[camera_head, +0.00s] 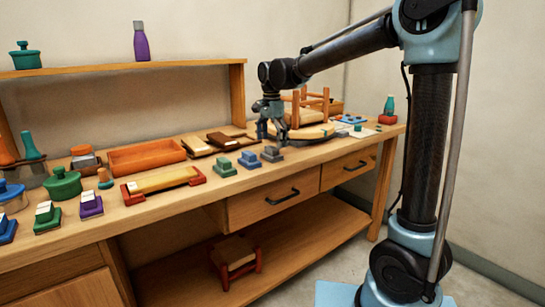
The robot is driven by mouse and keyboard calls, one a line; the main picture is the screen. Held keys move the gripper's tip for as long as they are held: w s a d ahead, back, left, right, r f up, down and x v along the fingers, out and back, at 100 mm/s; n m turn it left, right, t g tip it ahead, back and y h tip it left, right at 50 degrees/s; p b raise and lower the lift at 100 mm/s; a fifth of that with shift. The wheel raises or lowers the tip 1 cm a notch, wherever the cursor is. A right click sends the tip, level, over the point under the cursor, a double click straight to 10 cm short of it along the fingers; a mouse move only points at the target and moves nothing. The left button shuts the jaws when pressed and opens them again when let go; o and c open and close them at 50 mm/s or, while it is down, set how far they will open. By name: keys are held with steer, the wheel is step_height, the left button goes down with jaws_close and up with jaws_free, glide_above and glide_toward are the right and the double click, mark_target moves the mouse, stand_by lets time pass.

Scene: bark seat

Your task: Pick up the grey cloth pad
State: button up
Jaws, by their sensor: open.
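A small grey piece (271,155), which looks like the grey cloth pad, sits near the front edge of the workbench at the end of a row with a green one and a blue one. Its cloth texture is too small to make out. My gripper (272,134) points down above and slightly behind the grey piece in this view. Its fingers are apart with nothing seen between them. It appears clear of the grey piece, but the exact height gap is hard to tell.
A blue piece (249,161) and a green piece (224,167) sit close left of the grey one. A small wooden stool frame (325,101) stands close right of my gripper. An orange tray (147,157) is further left. A shelf (125,67) runs behind.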

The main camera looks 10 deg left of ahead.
mark_target(272, 147)
steer(key=shift+f, duration=2.1)
steer(key=c, duration=1.2)
